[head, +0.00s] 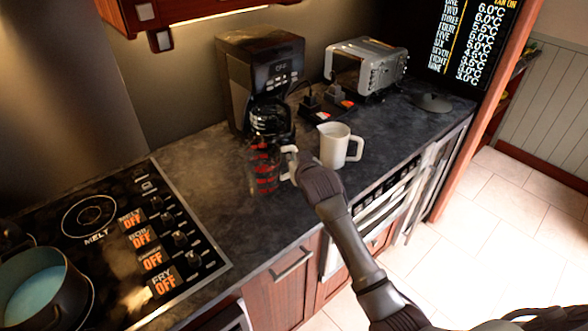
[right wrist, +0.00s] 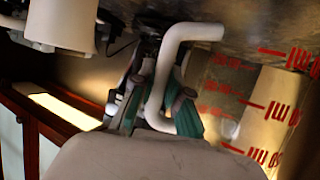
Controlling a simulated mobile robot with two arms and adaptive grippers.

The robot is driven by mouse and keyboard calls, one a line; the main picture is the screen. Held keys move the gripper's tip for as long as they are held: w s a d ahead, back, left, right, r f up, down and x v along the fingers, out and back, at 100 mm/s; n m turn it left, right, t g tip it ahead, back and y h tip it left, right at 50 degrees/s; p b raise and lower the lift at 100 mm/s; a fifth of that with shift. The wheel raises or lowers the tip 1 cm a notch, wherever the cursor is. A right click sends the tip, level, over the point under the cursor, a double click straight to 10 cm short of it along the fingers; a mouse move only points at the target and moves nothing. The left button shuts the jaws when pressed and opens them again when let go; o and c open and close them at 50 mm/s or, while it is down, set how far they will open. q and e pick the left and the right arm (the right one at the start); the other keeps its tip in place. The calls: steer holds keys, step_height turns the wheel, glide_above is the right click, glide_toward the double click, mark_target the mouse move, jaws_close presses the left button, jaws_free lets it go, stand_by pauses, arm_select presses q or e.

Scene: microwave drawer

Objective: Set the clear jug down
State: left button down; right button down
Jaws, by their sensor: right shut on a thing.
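The clear jug (head: 263,172), see-through with red measuring marks and a pale handle, is upright at the counter in front of the coffee maker. In the right wrist view the clear jug (right wrist: 240,95) fills the right side, and its white handle (right wrist: 160,88) runs between the fingers. My right gripper (head: 293,165) is shut on this handle, from the jug's right side; its green-padded fingers show in the wrist view (right wrist: 157,105). I cannot tell whether the jug's base touches the counter. My left gripper is not in view.
A white jug (head: 335,146) stands just right of my right gripper. A coffee maker (head: 262,75) is behind, with a toaster (head: 367,67) further right. The stove (head: 120,235) with a pot (head: 40,285) is at left. Bare counter (head: 225,205) lies left of the clear jug.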

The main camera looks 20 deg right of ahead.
steer(key=shift+w+f, duration=0.1)
steer(key=shift+f, duration=0.15)
step_height(320, 180, down, 2)
steer(key=shift+f+p, duration=0.25)
steer(key=shift+p, duration=0.25)
steer(key=shift+f, duration=0.55)
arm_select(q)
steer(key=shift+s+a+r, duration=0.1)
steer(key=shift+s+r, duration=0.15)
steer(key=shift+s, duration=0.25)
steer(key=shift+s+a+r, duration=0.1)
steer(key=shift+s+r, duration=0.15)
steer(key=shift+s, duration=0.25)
arm_select(e)
steer(key=shift+f, duration=0.1)
steer(key=shift+f, duration=0.15)
steer(key=c, duration=1.2)
jaws_free()
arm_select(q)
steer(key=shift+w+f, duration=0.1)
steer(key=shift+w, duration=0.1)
arm_select(e)
steer(key=shift+o, duration=0.2)
